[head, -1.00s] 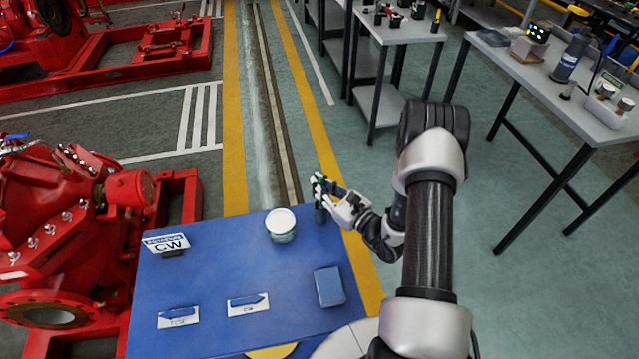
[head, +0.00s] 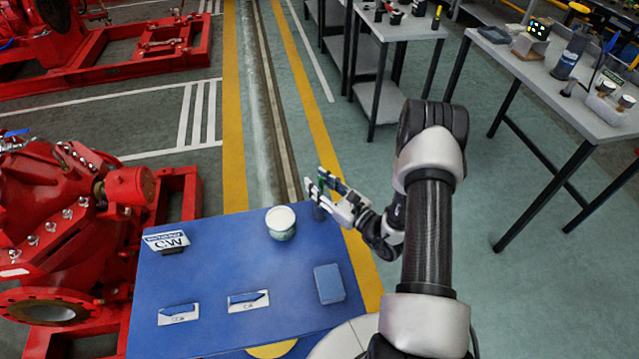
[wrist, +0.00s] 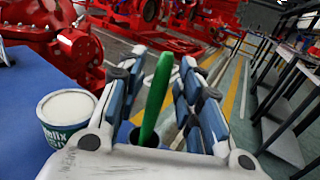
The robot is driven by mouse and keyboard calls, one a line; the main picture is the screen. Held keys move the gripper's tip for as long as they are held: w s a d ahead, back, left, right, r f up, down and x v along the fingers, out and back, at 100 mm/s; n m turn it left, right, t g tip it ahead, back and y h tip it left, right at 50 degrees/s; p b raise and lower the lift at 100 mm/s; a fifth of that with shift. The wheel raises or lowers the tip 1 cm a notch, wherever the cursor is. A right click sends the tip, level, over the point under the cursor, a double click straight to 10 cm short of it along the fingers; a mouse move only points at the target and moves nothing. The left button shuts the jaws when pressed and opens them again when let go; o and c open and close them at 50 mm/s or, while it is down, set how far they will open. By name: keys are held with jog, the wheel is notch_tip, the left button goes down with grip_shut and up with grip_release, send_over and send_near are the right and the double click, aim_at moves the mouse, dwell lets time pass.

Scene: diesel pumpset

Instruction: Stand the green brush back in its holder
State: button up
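The green brush (wrist: 156,97) stands between the two spread fingers of my gripper (wrist: 162,58) in the wrist view, with a gap on each side. Its lower end goes down into a dark blue holder (wrist: 124,132), mostly hidden behind my gripper's body. In the head view my gripper (head: 316,178) is open above the holder (head: 319,213), at the table's far right corner. Only a bit of the brush (head: 322,184) shows there between the fingers.
A white-lidded tub (head: 281,222) stands just left of the holder on the blue table (head: 215,272). A blue block (head: 329,284), two labelled cards and a CW sign (head: 167,241) are also on it. Red pumps (head: 75,210) stand left of the table.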

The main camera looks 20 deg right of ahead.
dwell(0.3)
jog(key=shift+r+p, duration=3.35)
jog(key=shift+r, duration=1.2)
